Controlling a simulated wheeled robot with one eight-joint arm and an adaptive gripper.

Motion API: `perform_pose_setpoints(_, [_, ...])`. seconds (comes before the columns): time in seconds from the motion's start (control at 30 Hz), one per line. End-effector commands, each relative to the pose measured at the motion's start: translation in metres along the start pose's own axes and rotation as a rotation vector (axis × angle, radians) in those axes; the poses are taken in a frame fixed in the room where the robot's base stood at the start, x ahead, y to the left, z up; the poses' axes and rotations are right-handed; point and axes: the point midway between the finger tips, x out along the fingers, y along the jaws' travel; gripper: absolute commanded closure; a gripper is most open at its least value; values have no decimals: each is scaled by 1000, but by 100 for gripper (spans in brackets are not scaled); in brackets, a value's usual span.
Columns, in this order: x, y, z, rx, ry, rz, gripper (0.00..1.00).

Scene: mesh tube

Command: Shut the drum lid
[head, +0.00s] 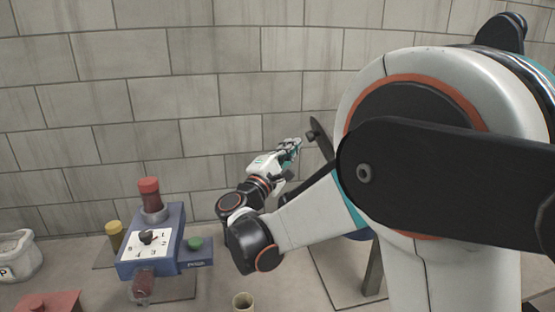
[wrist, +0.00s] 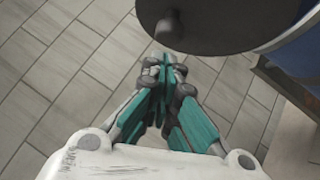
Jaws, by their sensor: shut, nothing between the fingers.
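The dark round drum lid (wrist: 235,22) fills the top of the wrist view, with its knob (wrist: 170,24) facing me. In the head view the lid (head: 322,140) stands open, steeply tilted and nearly edge-on, with the knob on its left side. The blue drum (wrist: 303,50) shows at the right edge of the wrist view. In the head view my arm hides most of it. My gripper (wrist: 161,64) is shut and empty, its fingertips just below the knob in the wrist view. In the head view my gripper (head: 293,146) is left of the lid. I cannot tell whether they touch.
A blue box with a numbered dial (head: 150,240) and a green button (head: 195,243) stands at the left. A white sack (head: 18,255), a yellow-topped canister (head: 115,236) and a small cup (head: 243,301) are nearby. A block wall (head: 190,90) closes the back.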

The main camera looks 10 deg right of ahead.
Motion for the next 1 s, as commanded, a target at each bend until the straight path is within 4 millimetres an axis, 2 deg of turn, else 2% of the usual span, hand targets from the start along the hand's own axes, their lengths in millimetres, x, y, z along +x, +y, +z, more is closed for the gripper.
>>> perform_pose_setpoints(0.2, [9, 0, 9, 0, 0, 0, 100])
perform_pose_setpoints(1.0, [17, 7, 17, 50, 1, -51, 100])
